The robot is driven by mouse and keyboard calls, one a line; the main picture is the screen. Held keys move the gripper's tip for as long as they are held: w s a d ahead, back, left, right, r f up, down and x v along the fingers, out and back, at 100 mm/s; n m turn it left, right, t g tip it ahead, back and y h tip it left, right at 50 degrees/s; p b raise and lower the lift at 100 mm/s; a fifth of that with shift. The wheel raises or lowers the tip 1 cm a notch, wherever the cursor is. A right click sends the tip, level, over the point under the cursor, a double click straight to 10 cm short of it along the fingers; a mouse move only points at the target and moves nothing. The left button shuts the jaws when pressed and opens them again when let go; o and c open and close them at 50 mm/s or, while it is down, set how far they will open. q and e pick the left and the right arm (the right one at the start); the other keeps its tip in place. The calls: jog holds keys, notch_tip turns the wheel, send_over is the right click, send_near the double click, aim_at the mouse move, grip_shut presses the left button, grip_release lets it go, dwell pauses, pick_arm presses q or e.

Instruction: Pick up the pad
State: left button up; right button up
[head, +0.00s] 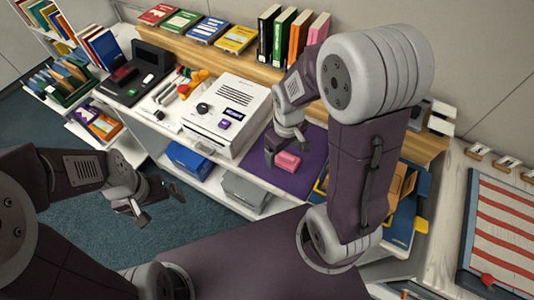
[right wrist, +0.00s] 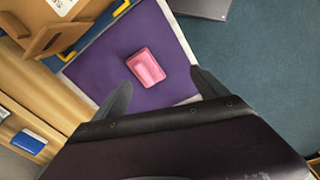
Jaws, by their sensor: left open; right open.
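The pad is a small pink block (head: 287,161) with a raised grip on top. It lies on a purple mat (head: 308,176) on the white counter, right of the white machine. In the right wrist view the pink pad (right wrist: 146,66) sits on the purple mat (right wrist: 97,75), ahead of the fingertips. My right gripper (right wrist: 160,90) is open and empty, with the pad beyond and between its fingers; in the head view it hangs just above the pad (head: 285,147). My left gripper (head: 155,200) is open and empty over the floor, left of the counter.
A white machine (head: 228,112) stands left of the mat. Upright books (head: 285,38) stand on the wooden shelf behind. Blue folders and a brown wooden holder (head: 402,182) lie right of the mat. A grey box (head: 246,190) and a blue box (head: 188,158) sit on the lower shelf.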

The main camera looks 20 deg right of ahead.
aim_at(287, 156)
jog(key=w+n+p, duration=0.1)
jog(key=w+d+n+g+p, duration=0.1)
jog(key=w, duration=0.1)
jog(key=w+d+n+p, duration=0.1)
jog(key=shift+w+f+h, duration=0.15)
jog(key=shift+f+h, duration=0.15)
jog(key=shift+f, duration=0.05)
jog(key=shift+w+d+f+n+g+p, duration=0.3)
jog(key=shift+d+f+n+g+p, duration=0.1)
jog(key=shift+f+n+p, duration=0.15)
jog(key=shift+f, duration=0.4)
jog(key=shift+s+d+f, duration=0.1)
jog(key=shift+f, duration=0.55)
jog(key=shift+s+d+f, duration=0.1)
jog(key=shift+f, duration=1)
jog(key=f, duration=0.4)
jog(key=shift+s+f, duration=0.35)
jog(key=shift+s, duration=0.05)
jog(key=shift+d+f, duration=0.1)
jog(key=shift+f, duration=0.15)
jog(key=c, duration=1.6)
notch_tip(287, 156, up, 10)
jog(key=shift+r+p, duration=0.1)
jog(key=shift+p, duration=0.25)
